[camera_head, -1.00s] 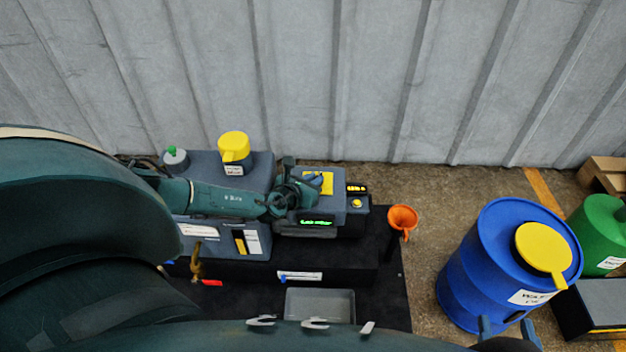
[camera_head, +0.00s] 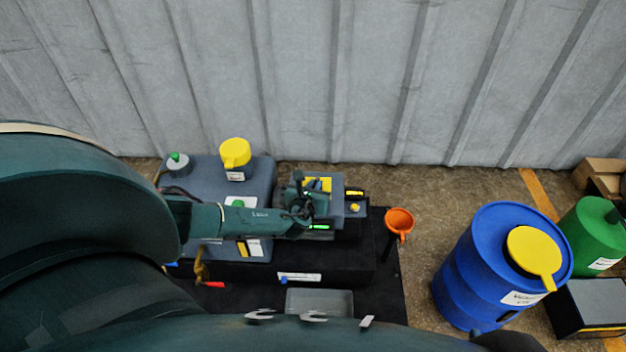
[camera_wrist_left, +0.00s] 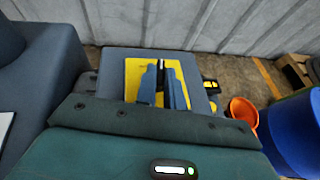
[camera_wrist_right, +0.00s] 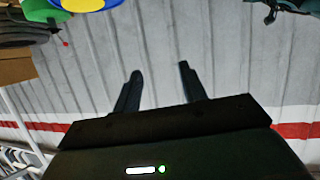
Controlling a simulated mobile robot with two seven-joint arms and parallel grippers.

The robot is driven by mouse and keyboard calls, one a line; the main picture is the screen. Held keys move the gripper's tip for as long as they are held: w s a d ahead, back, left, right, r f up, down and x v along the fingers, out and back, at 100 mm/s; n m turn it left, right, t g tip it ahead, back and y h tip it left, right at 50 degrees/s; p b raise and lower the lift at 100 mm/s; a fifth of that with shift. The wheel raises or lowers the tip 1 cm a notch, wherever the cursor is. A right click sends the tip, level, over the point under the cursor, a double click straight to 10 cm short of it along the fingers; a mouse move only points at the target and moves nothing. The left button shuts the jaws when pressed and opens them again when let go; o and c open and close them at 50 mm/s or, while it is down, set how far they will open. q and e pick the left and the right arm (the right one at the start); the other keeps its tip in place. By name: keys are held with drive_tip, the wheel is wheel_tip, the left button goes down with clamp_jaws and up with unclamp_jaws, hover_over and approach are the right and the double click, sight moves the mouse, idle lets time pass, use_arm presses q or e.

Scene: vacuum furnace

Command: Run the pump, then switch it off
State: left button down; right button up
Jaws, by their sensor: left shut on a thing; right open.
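The pump unit (camera_head: 354,207) is a grey-blue box on a black bench beside a larger grey-blue housing. My left gripper (camera_wrist_left: 161,88) is shut on the switch knob, over the plate; in the head view my left gripper (camera_head: 316,188) covers the knob. My right gripper (camera_wrist_right: 160,85) is open and empty, away from the pump, before the grey wall.
An orange funnel (camera_head: 399,220) stands just right of the pump. A blue drum (camera_head: 462,275) with a yellow lid and a green can (camera_head: 590,232) stand farther right. A yellow cap (camera_head: 235,151) tops the housing. A grey tray (camera_head: 320,301) lies at the bench front.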

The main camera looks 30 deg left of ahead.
use_arm(q)
drive_tip(key=shift+d+n+y, duration=0.25)
drive_tip(key=shift+n+y, duration=0.25)
drive_tip(key=shift+w+d+f+n+g+y, duration=0.1)
drive_tip(key=shift+d+n+g+y, duration=0.05)
drive_tip(key=shift+n+g+y, duration=0.7)
drive_tip(key=shift+d+f+n+g+y, duration=0.1)
drive_tip(key=shift+n+g+y, duration=0.35)
drive_tip(key=shift+n+y, duration=0.5)
drive_tip(key=shift+w+d+n+g+y+b, duration=0.1)
drive_tip(key=shift+w+n+g+y+b, duration=0.1)
drive_tip(key=shift+n+g+y+b, duration=0.5)
drive_tip(key=shift+n+g+b, duration=0.3)
drive_tip(key=shift+n, duration=0.1)
drive_tip(key=shift+w+n+g+y+b, duration=0.1)
drive_tip(key=shift+n+g+y+b, duration=0.3)
drive_tip(key=shift+n+y, duration=0.1)
drive_tip(key=shift+n+g, duration=0.3)
drive_tip(key=shift+g, duration=0.1)
use_arm(e)
drive_tip(key=shift+w+a+f+n+t+y, duration=0.3)
drive_tip(key=shift+w+f+n+t, duration=0.15)
drive_tip(key=shift+t, duration=0.35)
use_arm(q)
drive_tip(key=shift+y+b, duration=0.35)
drive_tip(key=shift+y, duration=0.05)
use_arm(e)
drive_tip(key=shift+r, duration=0.15)
